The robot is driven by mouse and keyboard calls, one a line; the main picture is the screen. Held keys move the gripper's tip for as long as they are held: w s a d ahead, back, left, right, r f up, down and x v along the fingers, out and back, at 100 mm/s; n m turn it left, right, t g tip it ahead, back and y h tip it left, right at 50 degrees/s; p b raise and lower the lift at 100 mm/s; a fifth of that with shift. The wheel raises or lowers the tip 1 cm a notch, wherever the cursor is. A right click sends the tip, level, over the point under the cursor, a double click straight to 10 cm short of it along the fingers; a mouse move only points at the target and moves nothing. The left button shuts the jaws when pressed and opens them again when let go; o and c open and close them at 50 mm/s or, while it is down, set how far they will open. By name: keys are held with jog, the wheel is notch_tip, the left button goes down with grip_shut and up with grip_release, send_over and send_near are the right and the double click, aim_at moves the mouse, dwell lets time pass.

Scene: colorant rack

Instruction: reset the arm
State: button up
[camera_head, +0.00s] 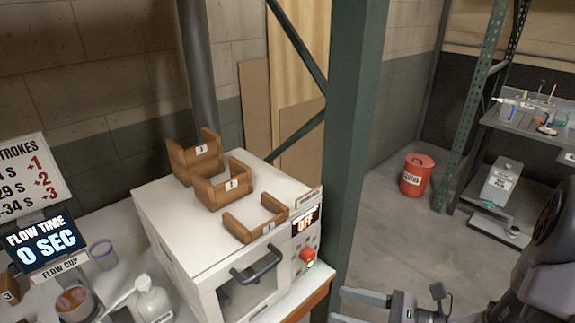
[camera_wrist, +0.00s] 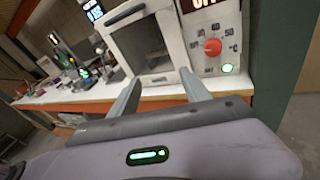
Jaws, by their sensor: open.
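My gripper (camera_head: 362,309) is at the bottom right of the head view, in front of the green post and right of the white machine. In the wrist view its two grey fingers (camera_wrist: 157,92) are spread apart with nothing between them. They point toward the front of the white machine (camera_wrist: 150,44), apart from it as far as I can tell. My dark arm is at the right edge of the head view. The machine also shows in the head view (camera_head: 185,235), with a dark handle, a display reading OFF and a red knob (camera_head: 307,254).
Brown holders (camera_head: 222,185) stand on the machine's top. A green post (camera_head: 352,130) rises just right of it. A squeeze bottle (camera_head: 152,300) and a flow-time display (camera_head: 45,245) are at left. A red bin (camera_head: 416,175) stands on open floor; a shelf (camera_head: 530,120) is at right.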

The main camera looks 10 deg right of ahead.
jog(key=s+a+r+n+g+h, duration=0.5)
jog(key=s+a+n+g+h, duration=0.35)
jog(key=n, duration=0.65)
notch_tip(320, 180, up, 7)
jog(key=s+d+n+t+h, duration=0.1)
jog(key=n+t+h, duration=0.2)
jog(key=n+t, duration=0.2)
jog(key=shift+s+n+t, duration=0.15)
jog(key=shift+n+t, duration=0.2)
jog(key=shift+n, duration=0.45)
